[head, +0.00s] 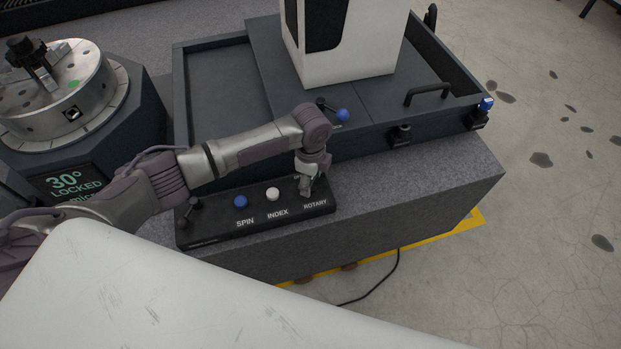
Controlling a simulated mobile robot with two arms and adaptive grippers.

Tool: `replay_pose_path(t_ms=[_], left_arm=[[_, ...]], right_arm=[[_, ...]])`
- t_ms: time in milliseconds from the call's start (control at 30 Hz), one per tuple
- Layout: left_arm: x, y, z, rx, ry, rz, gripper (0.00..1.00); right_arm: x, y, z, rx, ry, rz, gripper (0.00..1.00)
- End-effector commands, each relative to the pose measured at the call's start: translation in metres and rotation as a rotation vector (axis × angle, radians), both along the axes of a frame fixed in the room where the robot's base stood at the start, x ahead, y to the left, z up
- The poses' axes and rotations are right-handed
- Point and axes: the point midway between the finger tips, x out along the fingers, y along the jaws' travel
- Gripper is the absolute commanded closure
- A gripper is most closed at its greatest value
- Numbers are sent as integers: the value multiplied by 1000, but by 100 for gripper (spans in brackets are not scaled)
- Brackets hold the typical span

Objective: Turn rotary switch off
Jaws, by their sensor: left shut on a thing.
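A black control box (257,228) lies on the granite bed, with the labels SPIN, INDEX and ROTARY along its front. A blue button (240,201) sits above SPIN and a white button (273,194) above INDEX. My left gripper (307,190) points down at the right end of the box, above the ROTARY label. It is shut on the rotary switch, which is mostly hidden behind the fingers, so its setting cannot be read. My right gripper is not in view.
The granite bed (440,185) carries a dark tray (215,85) with a white machine column (350,45). A round metal table (60,100) and a display reading "30° LOCKED" (68,183) are at left.

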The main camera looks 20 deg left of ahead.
Motion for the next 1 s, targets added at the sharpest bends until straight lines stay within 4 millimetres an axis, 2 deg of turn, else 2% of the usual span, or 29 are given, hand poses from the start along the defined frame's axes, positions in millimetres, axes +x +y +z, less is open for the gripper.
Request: replay_pose_path(t_ms=[367,1000], left_arm=[[-1,0,4,-1,3,146,79],[-2,2,4,0,4,728,79]], right_arm=[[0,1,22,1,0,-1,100],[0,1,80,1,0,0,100]])
